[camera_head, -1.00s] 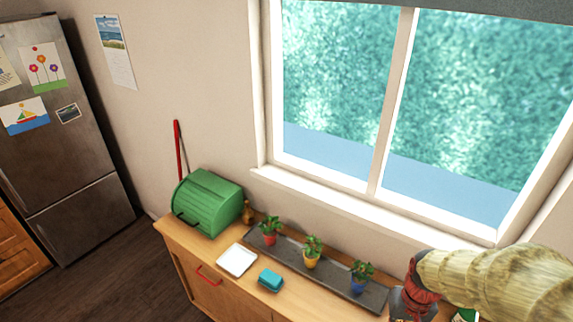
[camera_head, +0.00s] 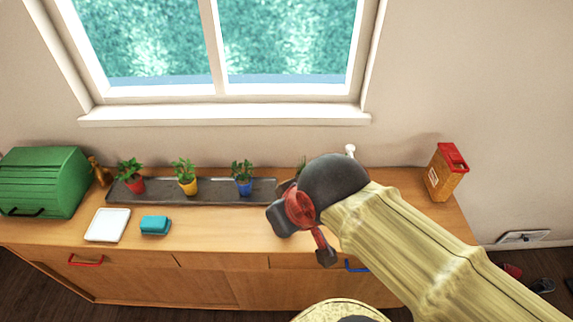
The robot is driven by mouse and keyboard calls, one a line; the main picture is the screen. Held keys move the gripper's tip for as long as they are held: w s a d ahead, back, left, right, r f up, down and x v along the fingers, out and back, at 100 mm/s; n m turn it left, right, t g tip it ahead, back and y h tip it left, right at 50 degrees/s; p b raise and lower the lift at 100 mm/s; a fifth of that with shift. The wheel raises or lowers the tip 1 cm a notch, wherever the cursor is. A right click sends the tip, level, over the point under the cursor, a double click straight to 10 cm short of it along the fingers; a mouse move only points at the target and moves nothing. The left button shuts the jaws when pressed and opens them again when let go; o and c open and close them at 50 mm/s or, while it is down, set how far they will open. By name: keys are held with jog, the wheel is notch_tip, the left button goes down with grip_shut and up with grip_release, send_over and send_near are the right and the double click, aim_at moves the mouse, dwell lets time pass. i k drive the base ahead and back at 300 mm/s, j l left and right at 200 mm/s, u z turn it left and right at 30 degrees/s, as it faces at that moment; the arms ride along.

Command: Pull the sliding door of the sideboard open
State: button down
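The wooden sideboard (camera_head: 215,230) stands under the window. Its front has an upper row with a red handle (camera_head: 86,260) at the left and a blue handle (camera_head: 357,266) at the right. Below are wide plain wooden door panels (camera_head: 160,285), which look closed. I cannot make out a grip on them. My gripper (camera_head: 326,256) is over the sideboard's front edge, right of the middle, and seems apart from the panels. Only a dark fingertip and a red part show clearly, so its opening cannot be told. My arm hides part of the sideboard's right end.
On the sideboard are a green bread box (camera_head: 45,180), a white tray (camera_head: 107,225), a teal box (camera_head: 155,226), a grey planter tray (camera_head: 215,191) with potted plants, and an orange-brown box with a red lid (camera_head: 447,175). Shoes (camera_head: 540,285) lie on the floor at right.

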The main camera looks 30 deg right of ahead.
aim_at(252, 290)
jog(key=k+l+z, duration=0.3)
jog(key=k, duration=0.2)
jog(key=k+l+z, duration=0.3)
jog(key=k, duration=0.2)
